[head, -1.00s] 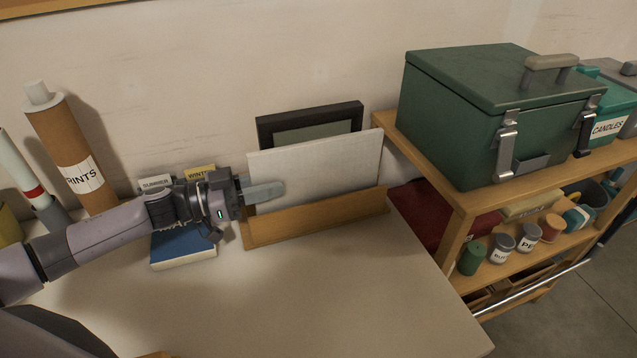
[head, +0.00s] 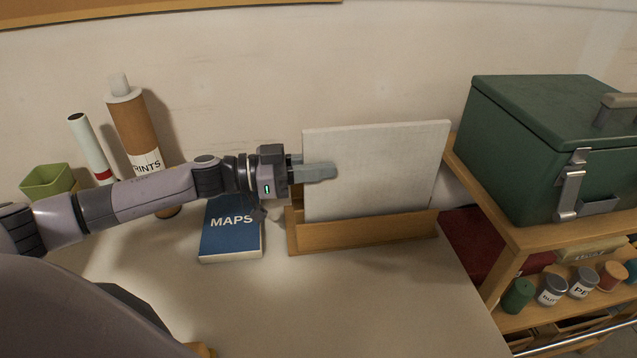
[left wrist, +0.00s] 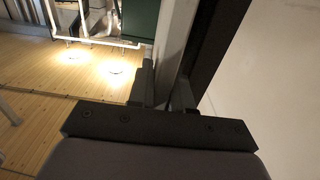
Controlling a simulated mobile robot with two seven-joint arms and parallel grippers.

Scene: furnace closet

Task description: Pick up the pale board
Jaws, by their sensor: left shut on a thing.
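The pale board (head: 385,165) stands upright in the wooden holder (head: 365,236) on the table, in the head view. It shows higher above the holder's front lip, which meets or hides its lower edge. My left gripper (head: 318,172) is shut on the board's left edge, one finger in front of its face. In the left wrist view the board (left wrist: 178,40) runs edge-on between my fingers. A dark frame (left wrist: 218,45) stands beside it there; in the head view the board hides it. My right gripper is not in view.
A blue maps book (head: 231,230) lies left of the holder. A cardboard prints tube (head: 134,130), a white tube (head: 90,145) and a green pot (head: 48,180) stand further left. A green case (head: 545,140) sits on the shelf unit at the right.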

